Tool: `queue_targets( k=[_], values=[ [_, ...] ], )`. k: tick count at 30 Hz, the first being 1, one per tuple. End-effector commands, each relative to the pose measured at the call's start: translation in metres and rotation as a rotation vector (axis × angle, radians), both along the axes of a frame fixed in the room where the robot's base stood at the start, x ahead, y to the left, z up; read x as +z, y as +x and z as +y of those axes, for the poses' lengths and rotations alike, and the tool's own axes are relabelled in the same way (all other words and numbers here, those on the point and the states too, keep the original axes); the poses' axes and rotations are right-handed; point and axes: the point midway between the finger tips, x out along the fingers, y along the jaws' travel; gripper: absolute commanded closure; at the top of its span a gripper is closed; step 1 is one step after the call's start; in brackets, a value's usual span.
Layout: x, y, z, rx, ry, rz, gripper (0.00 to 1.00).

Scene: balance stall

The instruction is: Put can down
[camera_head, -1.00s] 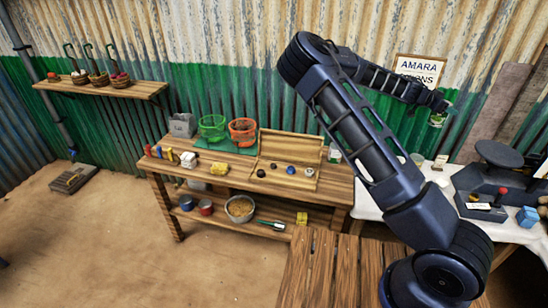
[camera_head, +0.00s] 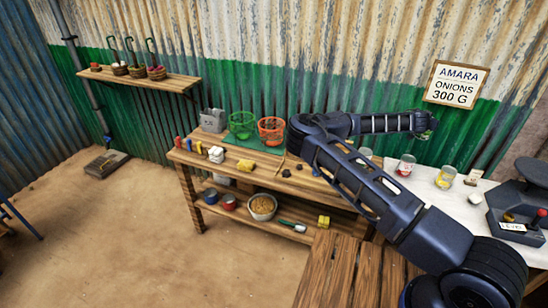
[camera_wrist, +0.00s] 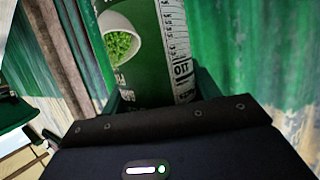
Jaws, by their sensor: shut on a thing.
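My gripper (camera_head: 430,124) is shut on a green can (camera_wrist: 150,50). In the wrist view the can fills the top middle and shows a white bowl of green peas and part of a printed label. Its ends lie out of the picture. In the head view a small part of the can (camera_head: 424,135) shows below my gripper, held in the air in front of the green wall band, apart from any surface.
Below and right, a white-topped counter (camera_head: 428,196) carries a red-and-white can (camera_head: 405,165), a yellow can (camera_head: 445,177) and a dark scale (camera_head: 520,195). The wooden workbench (camera_head: 262,178) on the left holds a green basket (camera_head: 242,125) and an orange basket (camera_head: 271,130).

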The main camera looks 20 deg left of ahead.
Motion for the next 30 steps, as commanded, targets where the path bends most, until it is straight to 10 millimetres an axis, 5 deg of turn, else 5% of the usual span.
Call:
queue_targets(
  k=[30],
  values=[
    [-0.018,0.036,0.107,0.366,0.003,-0.003,0.80]
  ],
)
